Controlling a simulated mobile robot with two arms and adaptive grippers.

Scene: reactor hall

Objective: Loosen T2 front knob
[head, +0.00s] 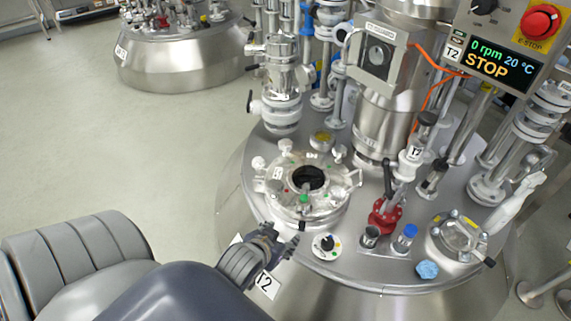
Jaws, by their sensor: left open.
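The T2 reactor (232,203) is a round steel vessel with a T2 label on its front edge. On its top sits a round manway lid (325,205) with a dark central opening, pale knobs around its rim and small coloured marks. A green-marked piece (304,199) is at the lid's front side; I cannot tell for sure which part is the front knob. My left gripper (286,236) is open, just in front of the lid and close to its front edge. Its fingers may hide part of that edge. My right gripper is not in view.
A small black dial knob (327,243) is right of my gripper. A red valve (383,215), a blue-capped fitting (405,236) and a round sight glass (458,235) stand farther right. A control panel (497,62) reads STOP. Open floor lies left.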

